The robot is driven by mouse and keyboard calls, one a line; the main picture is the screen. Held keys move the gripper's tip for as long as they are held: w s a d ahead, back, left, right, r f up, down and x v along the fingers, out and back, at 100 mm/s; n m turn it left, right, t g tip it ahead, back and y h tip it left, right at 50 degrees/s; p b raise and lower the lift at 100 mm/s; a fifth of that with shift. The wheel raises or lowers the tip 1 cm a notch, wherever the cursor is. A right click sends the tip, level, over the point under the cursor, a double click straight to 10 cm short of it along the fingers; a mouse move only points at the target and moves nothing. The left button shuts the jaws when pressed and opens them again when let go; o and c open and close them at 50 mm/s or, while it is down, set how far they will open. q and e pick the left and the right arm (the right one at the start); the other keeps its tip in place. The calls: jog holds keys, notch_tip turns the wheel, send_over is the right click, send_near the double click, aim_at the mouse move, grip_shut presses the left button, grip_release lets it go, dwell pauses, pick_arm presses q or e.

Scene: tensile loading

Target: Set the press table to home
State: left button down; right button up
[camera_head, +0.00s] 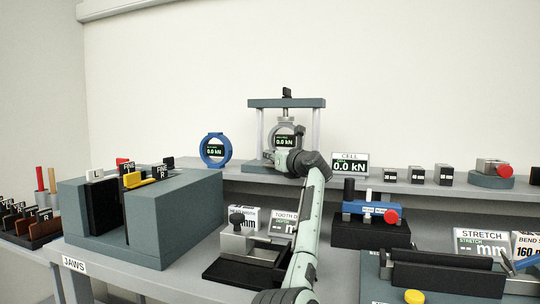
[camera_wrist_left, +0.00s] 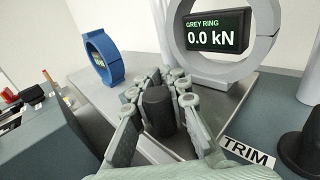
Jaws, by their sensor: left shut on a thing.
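The press (camera_head: 262,104) stands on the back shelf, with two light columns, a dark crossbeam and a black knob on top. Inside it, a grey ring with a display (camera_head: 286,141) reads 0.0 kN; the display also shows in the left wrist view (camera_wrist_left: 214,33). My left gripper (camera_head: 290,160) is at the front of the press, partly hiding its base. In the left wrist view its fingers close around an upright black knob (camera_wrist_left: 158,112) in front of the grey ring. A second black knob (camera_wrist_left: 300,150) stands beside a TRIM label (camera_wrist_left: 247,152). My right gripper is not in view.
A blue ring (camera_head: 205,141) reading 0.0 kN stands left of the press. A CELL display (camera_head: 349,163) and several small dark blocks stand to the right. A large grey jaws block (camera_head: 180,225) fills the left bench. Fixtures and STRETCH signs (camera_head: 480,241) crowd the right front.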

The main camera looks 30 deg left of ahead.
pick_arm(q)
jog(key=shift+w+r, duration=0.1)
jog(key=shift+r, duration=0.2)
jog(key=c, duration=1.5)
grip_release()
jog(key=shift+w+f, duration=0.2)
jog(key=shift+f, duration=0.05)
jog(key=v, duration=1.2)
jog(key=shift+s, duration=0.15)
